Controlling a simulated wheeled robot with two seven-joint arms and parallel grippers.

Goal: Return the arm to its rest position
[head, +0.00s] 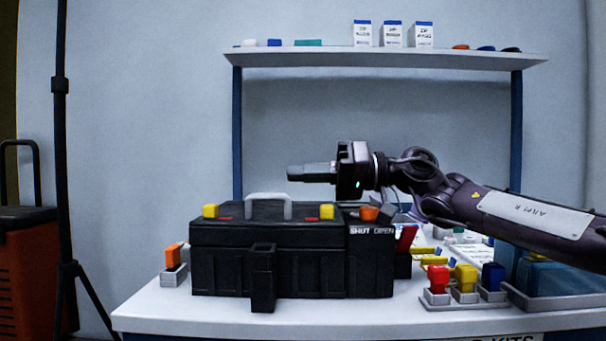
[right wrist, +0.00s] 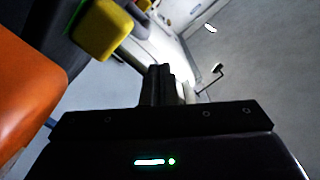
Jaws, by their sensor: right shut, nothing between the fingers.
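My right arm comes in from the right in the head view. Its gripper (head: 311,173) is shut and empty, pointing left above the black case. In the right wrist view the shut fingers (right wrist: 160,82) stand upright with nothing held. The black case (head: 292,257) sits on the white table with its lid down and a grey handle (head: 268,205) on top. An orange knob (head: 369,213) is by the SHUT and OPEN labels on its right part. Yellow blocks (head: 327,211) are on the lid. My left gripper is not in view.
The white table (head: 180,315) has a tray (head: 465,302) with red, yellow and blue pieces at the right. An orange piece (head: 173,256) stands in a grey holder at the left. A shelf (head: 390,60) with small boxes is behind. A dark stand (head: 62,150) is at the far left.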

